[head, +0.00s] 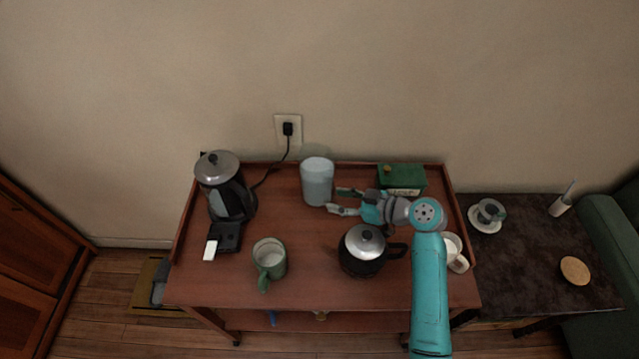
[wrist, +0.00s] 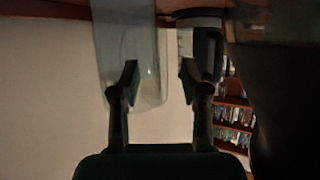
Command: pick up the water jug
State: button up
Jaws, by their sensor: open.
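The water jug (head: 317,182) is a pale blue-grey, see-through container standing upright at the back middle of the wooden trolley top. My gripper (head: 337,200) is open, its fingers pointing left, just to the right of the jug. In the wrist view the jug (wrist: 148,45) shows as a clear body. One finger of my gripper (wrist: 158,80) overlaps it and the other is beyond its edge, so the jug is only partly in line with the gap. I cannot tell whether a finger touches it.
An electric kettle (head: 227,190) stands at the left and a black teapot (head: 364,248) in front of my arm. A green mug (head: 269,262), a white mug (head: 453,251) and a green box (head: 402,178) share the top. The wall is close behind.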

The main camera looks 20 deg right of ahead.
jog(key=shift+w+a+f, duration=0.2)
jog(key=shift+w+a, duration=0.1)
grip_shut()
jog(key=shift+r, duration=0.1)
jog(key=shift+r, duration=0.1)
